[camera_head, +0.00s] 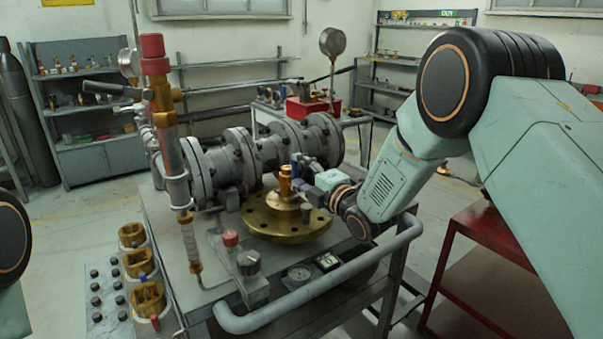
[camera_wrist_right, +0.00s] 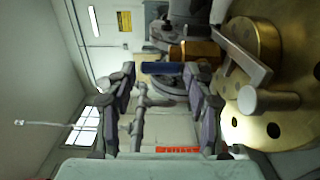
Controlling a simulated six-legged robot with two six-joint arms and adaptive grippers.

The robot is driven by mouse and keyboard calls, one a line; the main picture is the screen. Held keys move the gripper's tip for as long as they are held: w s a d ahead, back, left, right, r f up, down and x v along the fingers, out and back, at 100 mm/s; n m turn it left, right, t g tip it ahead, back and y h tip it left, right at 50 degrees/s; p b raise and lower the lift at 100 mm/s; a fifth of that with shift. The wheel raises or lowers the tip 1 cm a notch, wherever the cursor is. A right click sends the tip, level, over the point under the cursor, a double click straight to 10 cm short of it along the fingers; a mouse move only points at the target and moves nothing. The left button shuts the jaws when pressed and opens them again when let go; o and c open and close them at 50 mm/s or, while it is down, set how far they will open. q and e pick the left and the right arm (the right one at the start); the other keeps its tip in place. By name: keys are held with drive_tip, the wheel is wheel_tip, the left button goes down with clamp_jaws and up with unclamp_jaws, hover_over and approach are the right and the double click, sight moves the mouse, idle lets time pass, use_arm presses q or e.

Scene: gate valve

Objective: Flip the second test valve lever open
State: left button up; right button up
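A small blue lever (camera_head: 295,165) stands at the brass fitting on top of the round brass flange (camera_head: 287,225). I cannot tell from the frames whether this is the second test valve lever. In the right wrist view the blue lever (camera_wrist_right: 162,68) lies crosswise in the gap near the fingertips, beside the brass fitting (camera_wrist_right: 195,50). My right gripper (camera_head: 308,180) is just right of the fitting. In the wrist view its fingers (camera_wrist_right: 165,82) are apart, on either side of the gap; contact with the lever is unclear. My left gripper is out of view.
A grey metal bar (camera_wrist_right: 240,60) with a round end reaches over the flange close to the right gripper. Grey flanged pipework (camera_head: 265,150) stands behind. A red-topped column (camera_head: 160,100) rises at left. A curved grey rail (camera_head: 320,285) runs along the front.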

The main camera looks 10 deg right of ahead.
drive_tip(key=shift+o, duration=0.9)
drive_tip(key=v, duration=1.2)
